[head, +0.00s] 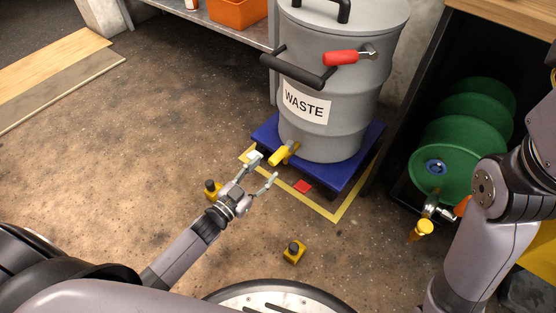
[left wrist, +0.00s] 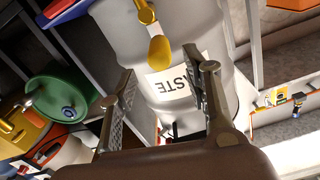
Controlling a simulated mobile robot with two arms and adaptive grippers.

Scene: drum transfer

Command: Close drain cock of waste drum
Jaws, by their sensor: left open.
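The grey waste drum (head: 318,130) stands upright on a blue platform (head: 343,176). Its yellow drain cock (head: 283,154) sticks out low at the front left. In the left wrist view the drain cock (left wrist: 157,38) shows a paddle-shaped yellow handle, with the drum (left wrist: 180,60) behind it. My left gripper (head: 266,168) is open and empty, just in front of and below the drain cock, apart from it. In the left wrist view the fingers (left wrist: 155,80) are spread, and the handle lies beyond the fingertips between them. My right arm is at the right edge; its gripper is not seen.
A green drum (head: 450,155) with a tap and yellow handle (head: 424,227) lies in a dark rack at right. Small yellow-black objects (head: 293,251) stand on the floor. A red marker (head: 303,186) and yellow tape (head: 338,212) border the platform. An orange bin (head: 237,12) is behind.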

